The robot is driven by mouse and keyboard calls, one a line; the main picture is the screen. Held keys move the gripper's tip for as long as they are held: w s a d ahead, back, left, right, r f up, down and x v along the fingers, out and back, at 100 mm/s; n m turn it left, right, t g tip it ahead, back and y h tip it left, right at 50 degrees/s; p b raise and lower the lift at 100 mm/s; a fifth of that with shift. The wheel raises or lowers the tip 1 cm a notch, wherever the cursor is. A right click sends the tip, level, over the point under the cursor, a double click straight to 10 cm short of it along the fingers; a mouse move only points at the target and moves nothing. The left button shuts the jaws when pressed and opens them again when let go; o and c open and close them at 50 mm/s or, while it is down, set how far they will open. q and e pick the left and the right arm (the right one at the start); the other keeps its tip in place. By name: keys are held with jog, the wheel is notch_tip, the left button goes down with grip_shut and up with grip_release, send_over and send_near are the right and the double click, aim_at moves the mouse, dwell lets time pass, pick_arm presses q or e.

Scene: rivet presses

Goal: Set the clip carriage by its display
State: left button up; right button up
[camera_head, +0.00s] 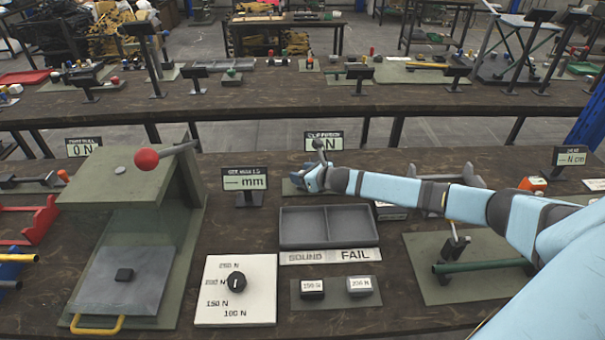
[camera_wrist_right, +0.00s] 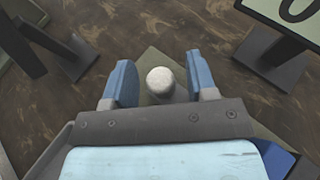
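My right gripper (camera_head: 318,177) is low over a small green plate (camera_head: 291,187) at the table's middle. In the right wrist view the gripper (camera_wrist_right: 162,82) is open, with a pale round knob (camera_wrist_right: 160,81) between its blue fingers and a gap on both sides. A display (camera_head: 324,141) behind it reads "0 N"; its heading is too small to read surely. Another display (camera_head: 245,183) to the left shows dashes and "mm". The clip carriage cannot be told apart surely; the gripper hides much of the plate. My left gripper is not in view.
A grey two-part tray (camera_head: 328,244) stands in front, above a "SOUND / FAIL" strip (camera_head: 330,256). A dial panel (camera_head: 236,290) and two weight-marked blocks (camera_head: 336,289) lie nearer. A green press with a red ball lever (camera_head: 146,160) stands left. A green fixture (camera_head: 470,262) is right, under my arm.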

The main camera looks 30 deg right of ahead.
grip_shut()
jog(key=shift+s+d+p, duration=0.15)
jog(key=shift+s+d, duration=0.25)
jog(key=shift+d, duration=0.25)
jog(key=shift+s+d+p, duration=0.15)
jog(key=shift+s+d, duration=0.25)
jog(key=shift+d, duration=0.25)
jog(key=shift+o, duration=0.2)
grip_release()
jog(key=shift+w+a, duration=0.1)
jog(key=b+v, duration=0.1)
jog(key=v, duration=1.3)
